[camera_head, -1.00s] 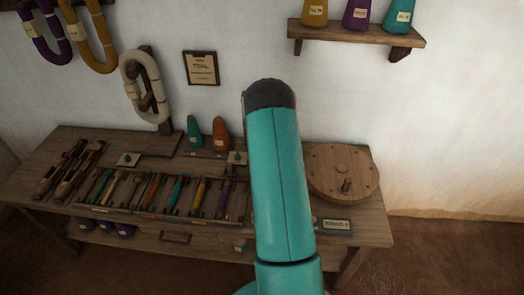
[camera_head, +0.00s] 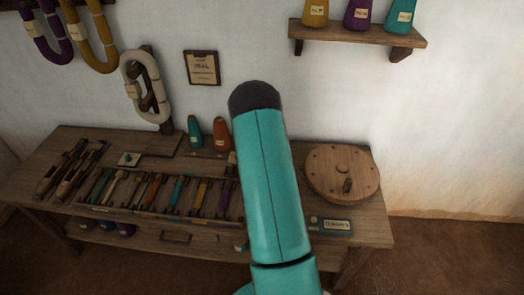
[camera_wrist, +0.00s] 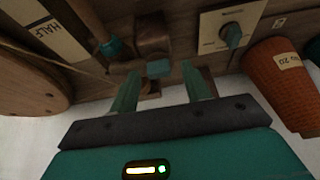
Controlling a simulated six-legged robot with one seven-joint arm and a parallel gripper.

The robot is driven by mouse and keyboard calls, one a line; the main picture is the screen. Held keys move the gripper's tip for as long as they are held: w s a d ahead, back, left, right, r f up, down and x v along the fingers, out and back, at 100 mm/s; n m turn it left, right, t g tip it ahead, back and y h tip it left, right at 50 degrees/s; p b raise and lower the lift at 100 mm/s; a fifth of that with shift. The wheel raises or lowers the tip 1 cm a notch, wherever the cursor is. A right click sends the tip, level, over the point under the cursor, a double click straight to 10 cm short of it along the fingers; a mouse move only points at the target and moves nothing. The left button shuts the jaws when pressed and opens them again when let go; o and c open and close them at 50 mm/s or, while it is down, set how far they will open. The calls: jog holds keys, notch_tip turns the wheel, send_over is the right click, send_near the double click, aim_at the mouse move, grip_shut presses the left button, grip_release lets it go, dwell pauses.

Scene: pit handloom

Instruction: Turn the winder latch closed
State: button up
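In the wrist view, a small wooden block (camera_wrist: 153,38) with a teal face stands on the bench. Beside it a wooden lever (camera_wrist: 88,22) ends in a teal tip; it looks like the winder latch, but I cannot tell for sure. My gripper (camera_wrist: 161,86) is open. Its two teal fingers are apart, with the teal face of the block visible between and beyond the tips. I see no object held, and contact is unclear. In the head view my arm hides the gripper and this part of the bench.
A round wooden disk (camera_head: 342,174) with a peg sits at the bench's right. An orange cone (camera_wrist: 283,85) and a plate with a teal knob (camera_wrist: 230,36) are close to the right finger. A tool tray (camera_head: 150,210) fills the bench middle.

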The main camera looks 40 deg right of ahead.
jog(key=v, duration=1.3)
jog(key=shift+r, duration=0.35)
jog(key=shift+s+a, duration=0.1)
